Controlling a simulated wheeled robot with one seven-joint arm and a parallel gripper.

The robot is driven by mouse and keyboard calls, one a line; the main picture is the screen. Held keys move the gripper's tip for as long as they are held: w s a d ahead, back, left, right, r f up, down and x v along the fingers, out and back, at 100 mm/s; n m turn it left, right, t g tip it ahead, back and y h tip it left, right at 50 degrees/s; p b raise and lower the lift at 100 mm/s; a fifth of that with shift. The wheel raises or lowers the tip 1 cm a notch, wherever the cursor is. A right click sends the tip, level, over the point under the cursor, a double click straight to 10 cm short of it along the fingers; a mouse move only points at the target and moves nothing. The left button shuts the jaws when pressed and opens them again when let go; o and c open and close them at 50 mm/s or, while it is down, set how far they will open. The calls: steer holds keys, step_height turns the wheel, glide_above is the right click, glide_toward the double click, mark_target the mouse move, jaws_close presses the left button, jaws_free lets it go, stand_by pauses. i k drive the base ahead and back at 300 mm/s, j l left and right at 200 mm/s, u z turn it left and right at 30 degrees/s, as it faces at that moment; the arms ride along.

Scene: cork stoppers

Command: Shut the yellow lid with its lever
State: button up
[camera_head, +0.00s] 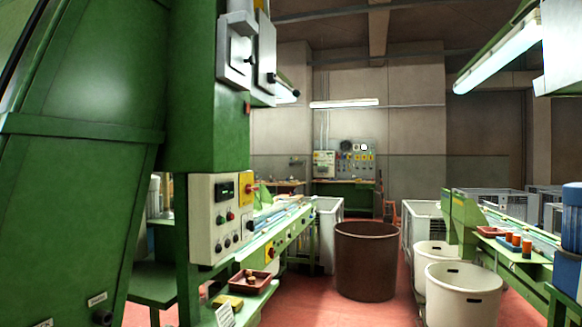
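A yellow plate (246,188) with a small red part on it sits at the upper right of a pale control panel (215,222) on the green machine, left of centre. It is too small to tell whether this is the lid and whether it stands open or shut. A smaller yellow piece (270,251) with a dark reddish knob sits lower, on the green bench side to the right of the panel. My gripper is not in view.
A large green machine (90,150) fills the left. A brown bin (366,262) stands on the red floor, with pale tubs (463,295) to its right. A small red tray (247,284) sits below the panel. Some red floor (320,305) in front is clear.

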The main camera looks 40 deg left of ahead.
mark_target(296, 93)
steer(key=i+j+u, duration=0.15)
steer(key=i+u, duration=0.2)
steer(key=i+j+u, duration=0.1)
steer(key=i+u, duration=0.65)
steer(key=k+l, duration=0.05)
steer(key=k, duration=0.05)
